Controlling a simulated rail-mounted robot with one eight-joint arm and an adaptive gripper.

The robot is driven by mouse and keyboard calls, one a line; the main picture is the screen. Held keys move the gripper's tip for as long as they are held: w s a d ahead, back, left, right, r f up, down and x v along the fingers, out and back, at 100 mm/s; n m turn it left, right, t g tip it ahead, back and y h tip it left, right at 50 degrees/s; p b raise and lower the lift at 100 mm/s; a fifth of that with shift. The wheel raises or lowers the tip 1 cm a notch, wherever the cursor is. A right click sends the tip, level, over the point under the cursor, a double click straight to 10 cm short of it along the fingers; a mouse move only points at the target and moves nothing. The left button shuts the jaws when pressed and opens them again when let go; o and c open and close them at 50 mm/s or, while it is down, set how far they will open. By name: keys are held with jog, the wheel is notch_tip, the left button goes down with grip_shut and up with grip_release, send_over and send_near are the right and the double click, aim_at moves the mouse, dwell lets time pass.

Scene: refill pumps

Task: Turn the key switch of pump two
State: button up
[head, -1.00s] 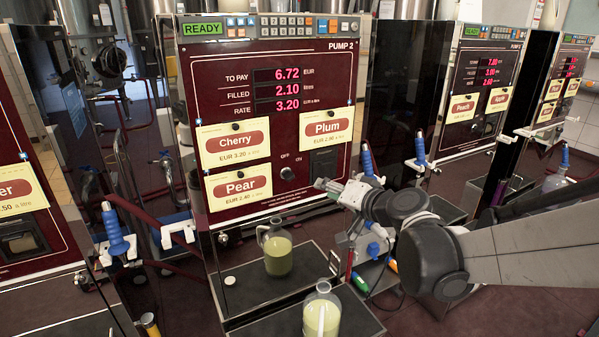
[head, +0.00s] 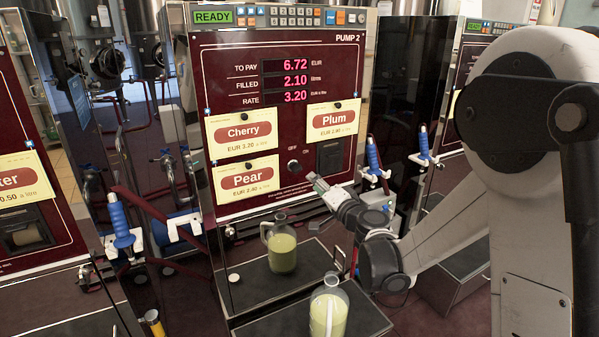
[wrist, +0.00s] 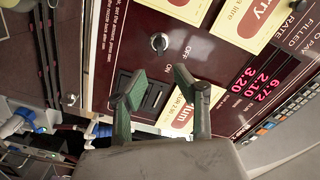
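Pump two's dark red panel (head: 285,125) faces me, with "PUMP 2" at its top right. Its key switch (head: 293,166) is a small round metal knob low on the panel, with OFF and ON printed beside it. In the wrist view the key switch (wrist: 159,42) shows ahead of the gap between my fingertips. I cannot tell its exact setting. My gripper (head: 316,180) is just right of and below the switch in the head view, apart from it. In the wrist view my gripper (wrist: 154,76) has its fingers apart with nothing between them.
A yellow Plum card (head: 333,120) and a dark slot unit (head: 330,156) sit close to the switch. Cherry (head: 243,131) and Pear (head: 249,180) cards hang left. A filled jug (head: 282,248) and another (head: 328,310) stand below. A blue-handled nozzle (head: 373,155) is at right.

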aim_at(300, 170)
jog(key=b+x, duration=0.1)
jog(key=x, duration=0.9)
jog(key=shift+w+a, duration=0.1)
jog(key=shift+r, duration=0.1)
grip_shut()
